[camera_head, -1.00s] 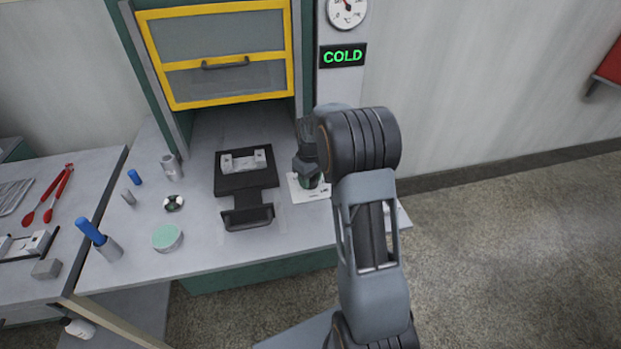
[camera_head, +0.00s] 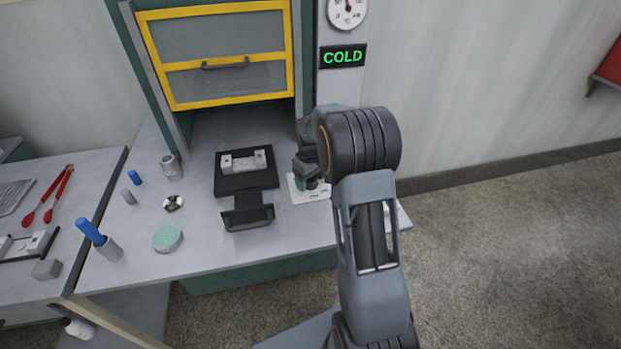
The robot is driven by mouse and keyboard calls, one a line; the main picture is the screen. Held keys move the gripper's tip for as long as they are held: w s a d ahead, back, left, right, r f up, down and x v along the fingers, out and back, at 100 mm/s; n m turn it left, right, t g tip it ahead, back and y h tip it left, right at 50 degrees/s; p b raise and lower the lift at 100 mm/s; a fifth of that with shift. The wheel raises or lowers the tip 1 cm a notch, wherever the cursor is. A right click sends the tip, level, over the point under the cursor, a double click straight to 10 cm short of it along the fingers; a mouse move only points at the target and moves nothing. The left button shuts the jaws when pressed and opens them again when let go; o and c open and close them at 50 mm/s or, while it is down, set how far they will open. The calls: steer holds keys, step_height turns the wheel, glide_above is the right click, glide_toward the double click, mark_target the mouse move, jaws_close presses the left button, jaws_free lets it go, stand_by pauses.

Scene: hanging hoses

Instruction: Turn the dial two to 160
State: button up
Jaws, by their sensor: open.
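A white plate with small dark markings (camera_head: 314,195) lies at the right of the bench top. A small dark green round part, perhaps the dial (camera_head: 311,184), shows on it, mostly hidden under my gripper (camera_head: 308,173). My gripper is open and points down at this part. I cannot tell whether the fingers touch it. The plate's markings are too small to read. A round white gauge marked °C (camera_head: 347,12) is on the grey post, cut off by the top edge. Its needle points about straight up. A sign below it reads COLD (camera_head: 342,55) in green.
A black fixture with a light metal block (camera_head: 246,190) stands left of my gripper. A yellow-framed sash with a handle (camera_head: 222,62) is behind it.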

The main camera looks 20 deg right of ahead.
steer(key=shift+r, duration=0.1)
step_height(320, 180, up, 14)
steer(key=shift+f, duration=0.2)
stand_by(0.8)
